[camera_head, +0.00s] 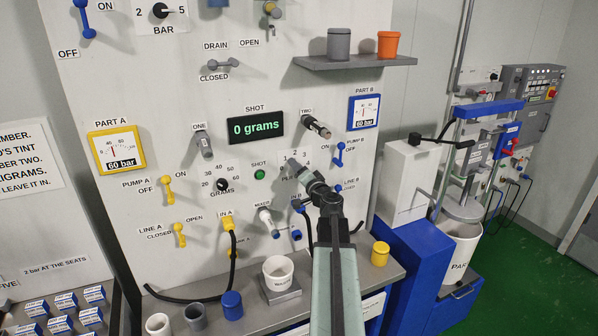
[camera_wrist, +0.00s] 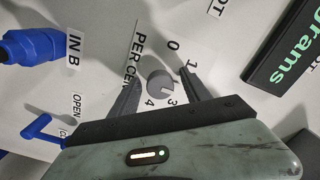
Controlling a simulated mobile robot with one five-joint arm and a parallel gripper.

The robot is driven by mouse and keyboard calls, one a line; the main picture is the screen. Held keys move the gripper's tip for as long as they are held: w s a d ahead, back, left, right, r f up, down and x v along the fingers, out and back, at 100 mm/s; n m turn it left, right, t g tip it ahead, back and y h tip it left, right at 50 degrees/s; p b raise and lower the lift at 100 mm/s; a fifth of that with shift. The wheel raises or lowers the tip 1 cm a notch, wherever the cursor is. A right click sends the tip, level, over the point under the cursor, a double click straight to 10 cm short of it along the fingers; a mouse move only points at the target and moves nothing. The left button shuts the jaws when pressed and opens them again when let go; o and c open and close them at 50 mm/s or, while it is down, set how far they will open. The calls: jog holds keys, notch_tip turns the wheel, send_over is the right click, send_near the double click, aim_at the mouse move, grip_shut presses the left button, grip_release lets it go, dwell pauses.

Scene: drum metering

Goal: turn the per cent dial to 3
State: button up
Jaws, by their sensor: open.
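The per cent dial (camera_wrist: 160,82) is a small round grey knob on a white plate with numbers around it. In the wrist view 0, 1, 3 and 4 can be read, and the label PER CENT is partly covered. My gripper (camera_wrist: 161,92) is open, with one dark finger on each side of the knob. I cannot tell whether the fingers touch it. The knob's pointer is too small to read surely. In the head view my gripper (camera_head: 303,172) is at the wall panel and hides the knob and part of its label.
The display (camera_head: 255,127) reads 0 grams. The green shot button (camera_head: 260,174) and the grams dial (camera_head: 221,185) are left of my gripper. Blue pump B (camera_head: 339,154) and line B levers are close on its right. A white cup (camera_head: 278,269) stands below on the bench.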

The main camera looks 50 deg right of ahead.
grip_shut()
jog(key=shift+m, duration=0.3)
jog(key=m, duration=0.4)
jog(key=shift+m, duration=2)
jog(key=shift+r, duration=0.1)
grip_release()
